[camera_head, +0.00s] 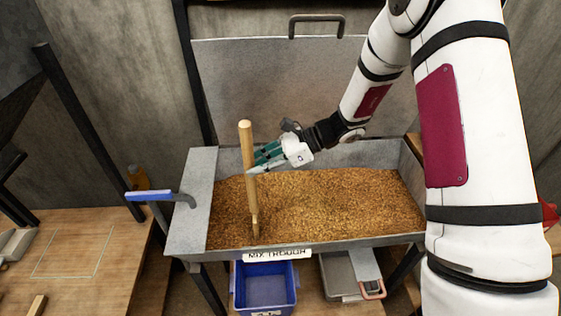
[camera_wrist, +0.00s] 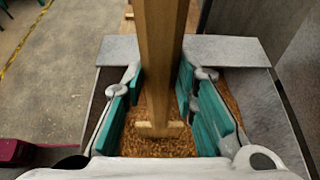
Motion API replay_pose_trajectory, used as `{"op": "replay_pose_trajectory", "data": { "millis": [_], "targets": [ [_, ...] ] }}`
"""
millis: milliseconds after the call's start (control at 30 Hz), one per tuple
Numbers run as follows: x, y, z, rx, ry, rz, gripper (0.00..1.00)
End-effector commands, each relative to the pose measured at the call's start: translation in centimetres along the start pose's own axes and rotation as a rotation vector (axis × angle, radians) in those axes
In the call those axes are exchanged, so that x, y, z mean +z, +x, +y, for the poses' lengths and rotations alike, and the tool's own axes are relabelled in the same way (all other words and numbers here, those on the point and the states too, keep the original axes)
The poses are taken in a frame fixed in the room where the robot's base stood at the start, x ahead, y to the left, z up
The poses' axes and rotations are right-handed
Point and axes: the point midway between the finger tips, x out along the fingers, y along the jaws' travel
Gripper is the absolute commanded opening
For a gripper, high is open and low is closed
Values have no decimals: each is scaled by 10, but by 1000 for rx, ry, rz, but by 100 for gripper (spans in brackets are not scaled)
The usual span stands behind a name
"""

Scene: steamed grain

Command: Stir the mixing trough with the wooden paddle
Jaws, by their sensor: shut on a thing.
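The metal mixing trough (camera_head: 350,241), labelled MIX TROUGH, holds a wide bed of brown grain (camera_head: 345,200). The wooden paddle (camera_head: 251,205) stands nearly upright at the left part of the trough, its lower end at the grain near the front wall. My gripper (camera_head: 254,163) reaches in from the right and is shut on the paddle's shaft, above the grain. In the wrist view, the paddle (camera_wrist: 161,50) runs between the green finger pads of my gripper (camera_wrist: 160,82). A wider wooden piece shows at its low end against the grain (camera_wrist: 165,148). How deep it sits is unclear.
The raised lid (camera_head: 300,80) stands behind the trough. A blue-handled lever (camera_head: 150,196) sticks out at the trough's left end. A blue bin (camera_head: 265,285) and a grey container (camera_head: 345,280) are below the front. A wooden table (camera_head: 75,250) stands at left.

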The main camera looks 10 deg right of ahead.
Motion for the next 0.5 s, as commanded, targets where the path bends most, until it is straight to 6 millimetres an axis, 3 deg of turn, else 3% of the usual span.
{"op": "replay_pose_trajectory", "data": {
  "millis": [167, 500],
  "targets": [
    [13, 24, 0, 2, -1, -2, 0],
    [24, 46, 0, 1, -2, -2, 0]
  ]
}}
